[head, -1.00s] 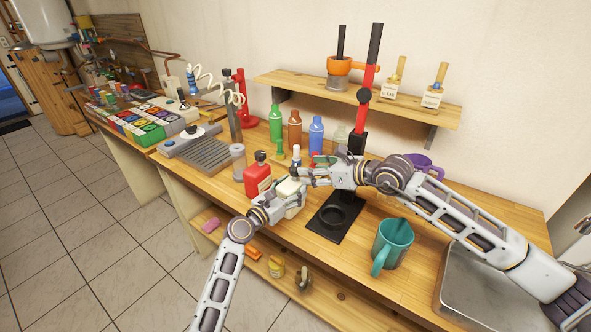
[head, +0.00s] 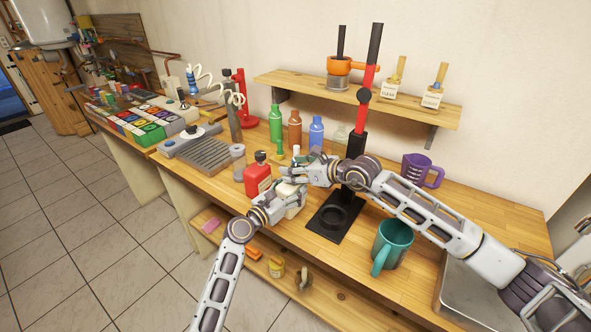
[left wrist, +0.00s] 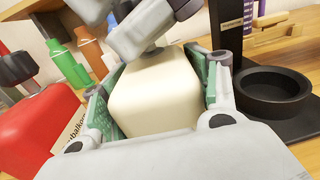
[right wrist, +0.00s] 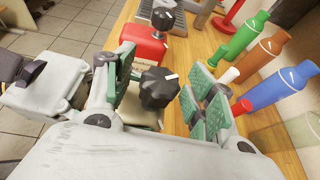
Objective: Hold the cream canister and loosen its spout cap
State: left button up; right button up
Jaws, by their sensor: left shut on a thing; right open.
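The cream canister (left wrist: 155,95) stands between the fingers of my left gripper (head: 284,196), which is shut on its sides. Its spout cap (right wrist: 158,88), a black ribbed knob with a white mark, shows on top in the right wrist view. My right gripper (head: 304,174) is over the canister. Its fingers are open on either side of the cap, with gaps visible. In the head view the grippers hide the cap and much of the canister. In the left wrist view my right gripper covers the cap.
A red canister with a black cap (head: 258,176) stands just left. Green, brown and blue bottles (head: 316,134) stand behind. A black stand with a ring base (head: 333,217) is close on the right, and a teal jug (head: 392,244) and purple jug (head: 421,170) stand farther right.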

jog(key=c, duration=1.1)
jog(key=shift+o, duration=0.2)
jog(key=shift+a+f+n+g+y, duration=0.1)
jog(key=shift+n+g+y, duration=0.8)
jog(key=shift+n+g, duration=0.4)
jog(key=o, duration=1.1)
jog(key=shift+c, duration=0.2)
jog(key=shift+d, duration=0.2)
jog(key=v, duration=1.1)
jog(key=shift+s+d+r, duration=0.2)
jog(key=shift+s+d, duration=0.05)
jog(key=shift+s, duration=0.05)
